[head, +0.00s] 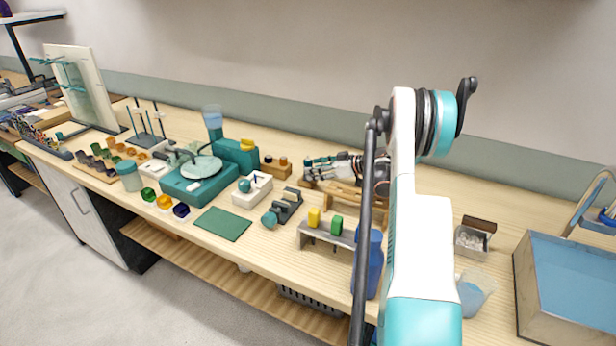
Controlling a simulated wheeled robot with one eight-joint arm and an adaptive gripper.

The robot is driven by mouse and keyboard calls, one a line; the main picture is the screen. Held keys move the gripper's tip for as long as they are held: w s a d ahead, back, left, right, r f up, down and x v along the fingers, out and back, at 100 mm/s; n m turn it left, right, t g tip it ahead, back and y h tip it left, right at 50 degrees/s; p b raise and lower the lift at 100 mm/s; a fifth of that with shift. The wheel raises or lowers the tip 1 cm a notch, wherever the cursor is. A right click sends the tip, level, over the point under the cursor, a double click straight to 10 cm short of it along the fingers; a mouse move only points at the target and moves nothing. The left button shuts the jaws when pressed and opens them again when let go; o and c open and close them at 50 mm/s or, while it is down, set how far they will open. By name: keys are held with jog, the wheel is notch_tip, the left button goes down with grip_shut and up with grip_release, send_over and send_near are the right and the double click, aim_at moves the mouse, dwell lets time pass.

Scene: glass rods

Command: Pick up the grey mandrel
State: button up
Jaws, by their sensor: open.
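I cannot single out the grey mandrel with certainty in the head view. A dark grey piece (290,202) with a teal round end at its lower left lies on the bench, but its exact shape is too small to tell. My gripper (309,172) appears to point left, low over the back of the bench, behind and right of that piece. Its jaws look open, and I see nothing clearly held. My own arm hides the wrist and part of the bench.
A grey rack (326,236) with yellow and green blocks stands in front of a wooden stand (345,192). A teal machine (197,183), a white block (252,191) and a green mat (222,224) lie leftward. A blue-topped box (570,285) stands at right.

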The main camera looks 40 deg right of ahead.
jog(key=b+x, duration=0.1)
jog(key=x, duration=0.3)
jog(key=shift+c, duration=0.2)
jog(key=c, duration=1.1)
